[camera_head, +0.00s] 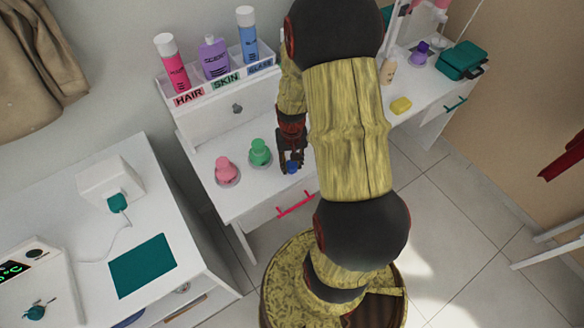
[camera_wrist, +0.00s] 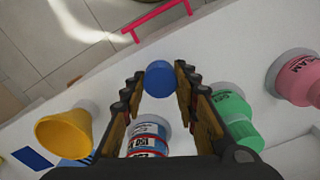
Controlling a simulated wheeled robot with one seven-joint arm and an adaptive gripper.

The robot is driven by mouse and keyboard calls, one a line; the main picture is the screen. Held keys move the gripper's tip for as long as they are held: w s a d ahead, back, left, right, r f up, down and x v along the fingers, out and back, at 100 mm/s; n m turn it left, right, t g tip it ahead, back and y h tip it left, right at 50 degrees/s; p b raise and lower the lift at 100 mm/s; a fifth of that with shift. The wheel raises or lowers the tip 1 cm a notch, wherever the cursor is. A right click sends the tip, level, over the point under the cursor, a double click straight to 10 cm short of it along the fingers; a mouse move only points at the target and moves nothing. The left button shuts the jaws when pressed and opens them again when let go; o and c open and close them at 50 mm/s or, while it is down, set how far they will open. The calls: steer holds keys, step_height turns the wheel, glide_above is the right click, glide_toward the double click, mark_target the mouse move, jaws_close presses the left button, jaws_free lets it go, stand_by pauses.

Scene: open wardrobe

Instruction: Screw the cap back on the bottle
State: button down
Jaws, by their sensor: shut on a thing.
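The blue cap (camera_wrist: 160,78) is between the fingertips of my gripper (camera_wrist: 159,80) in the wrist view. My gripper is shut on it. It also shows as a small blue spot below the fingers (camera_head: 291,156) in the head view. A bottle with a blue, white and red label (camera_wrist: 149,138) shows between the fingers, nearer the palm in the picture. The gripper body hides part of this bottle, so I cannot see its mouth. The cap appears apart from the bottle. In the head view my arm and gripper hide the bottle.
A green bottle (camera_head: 260,152) and a pink bottle (camera_head: 226,170) stand left of my gripper on the white table (camera_head: 245,200). A yellow cone-shaped thing (camera_wrist: 66,130) is left of the fingers in the wrist view. A rack (camera_head: 220,84) holds bottles behind. A red handle (camera_head: 296,205) is in front.

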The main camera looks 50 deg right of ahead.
mark_target(292, 164)
steer(key=shift+r+p, duration=1.55)
steer(key=shift+r, duration=0.55)
steer(key=shift+r, duration=0.1)
